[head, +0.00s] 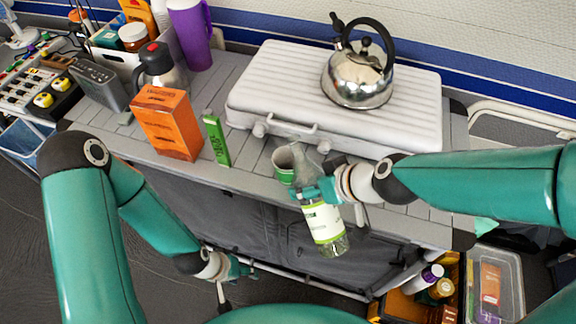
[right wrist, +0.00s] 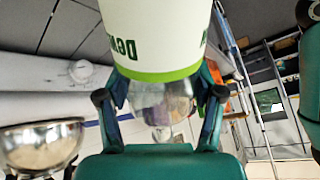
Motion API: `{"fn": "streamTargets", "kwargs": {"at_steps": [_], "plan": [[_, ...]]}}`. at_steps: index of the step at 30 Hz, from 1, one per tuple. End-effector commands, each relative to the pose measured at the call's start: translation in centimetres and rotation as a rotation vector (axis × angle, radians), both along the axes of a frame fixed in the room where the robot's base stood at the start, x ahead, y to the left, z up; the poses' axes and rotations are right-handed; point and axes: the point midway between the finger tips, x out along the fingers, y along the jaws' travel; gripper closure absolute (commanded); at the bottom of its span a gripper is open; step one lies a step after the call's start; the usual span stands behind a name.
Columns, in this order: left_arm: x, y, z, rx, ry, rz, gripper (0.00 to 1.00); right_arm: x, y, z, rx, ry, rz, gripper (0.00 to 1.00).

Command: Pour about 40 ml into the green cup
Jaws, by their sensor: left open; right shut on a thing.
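The green cup (head: 284,174) stands on the counter near its front edge, in the head view. My right gripper (head: 318,190) is shut on a clear bottle (head: 325,222) with a white and green label, just right of the cup. The bottle's neck leans left in the picture, and its mouth appears close to the cup's rim. I cannot tell the exact tilt or see any stream. The bottle's label (right wrist: 160,35) also shows in the right wrist view, upside down. My left gripper (head: 238,270) is open and empty, low in front of the counter.
A green box (head: 216,140) and an orange box (head: 167,123) stand left of the cup. Behind is a white case (head: 270,85) carrying a steel kettle (head: 358,78). A steel flask (head: 160,70) stands further left. An open crate (head: 450,268) is at lower right.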

Motion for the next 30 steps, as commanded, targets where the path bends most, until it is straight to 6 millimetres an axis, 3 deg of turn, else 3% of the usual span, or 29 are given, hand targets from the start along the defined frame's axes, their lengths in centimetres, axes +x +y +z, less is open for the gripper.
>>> {"fn": "streamTargets", "kwargs": {"at_steps": [1, 30], "plan": [[0.0, 0.0, -1.5, 0.000, 0.000, 0.000, 0.45, 0.2, 0.1, -0.5, 0.009, -0.022, 0.000, 0.78], [0.0, 0.0, -15.1, 0.000, 0.000, 0.000, 0.45, 2.0, 1.0, 1.8, 0.163, -0.314, 0.003, 0.78]]}}
